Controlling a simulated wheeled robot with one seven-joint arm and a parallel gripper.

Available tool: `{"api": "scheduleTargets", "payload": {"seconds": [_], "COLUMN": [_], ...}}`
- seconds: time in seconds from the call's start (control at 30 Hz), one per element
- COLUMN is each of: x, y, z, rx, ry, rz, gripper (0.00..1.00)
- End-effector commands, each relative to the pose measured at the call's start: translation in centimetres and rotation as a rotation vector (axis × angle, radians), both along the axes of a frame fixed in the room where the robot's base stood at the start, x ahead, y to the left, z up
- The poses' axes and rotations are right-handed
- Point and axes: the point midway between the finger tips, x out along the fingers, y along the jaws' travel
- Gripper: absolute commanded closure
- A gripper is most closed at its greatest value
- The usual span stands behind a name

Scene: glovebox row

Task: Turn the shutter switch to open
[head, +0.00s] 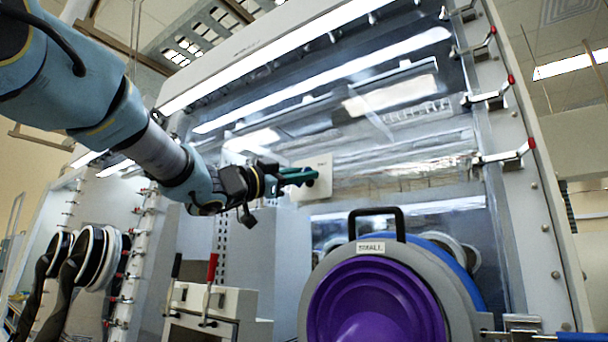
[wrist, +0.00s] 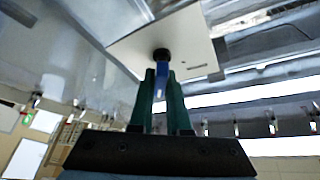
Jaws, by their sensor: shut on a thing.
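The shutter switch (wrist: 161,56) shows in the wrist view as a round black knob with a blue lever, on a white plate (wrist: 190,35). The plate also shows in the head view (head: 323,165), on the glovebox front. My gripper (wrist: 161,78) has green fingers, one on each side of the blue lever, and is shut on it. In the head view my gripper (head: 312,176) reaches the plate from the left and covers the switch. Small markings on the plate are too blurred to read, so I cannot tell the switch's setting.
A round purple port (head: 375,305) with a black handle and a "SMALL" label (head: 371,247) is below right. A red-handled lever (head: 212,270) and a black one stand on a box at lower left. Red-tipped clamps (head: 505,155) line the right edge. Glove ports (head: 90,260) are at far left.

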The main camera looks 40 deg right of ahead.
Motion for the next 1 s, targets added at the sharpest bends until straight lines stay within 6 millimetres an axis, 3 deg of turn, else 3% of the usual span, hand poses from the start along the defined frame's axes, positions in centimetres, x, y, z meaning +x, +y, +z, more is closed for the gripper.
{"api": "scheduleTargets", "payload": {"seconds": [0.27, 1.0], "x": [0.04, 0.47], "y": [0.02, 0.13], "z": [-0.13, 0.0], "rx": [-0.021, -0.139], "ry": [0.075, 0.53], "rz": [0.009, 0.065], "gripper": [1.0, 1.0]}}
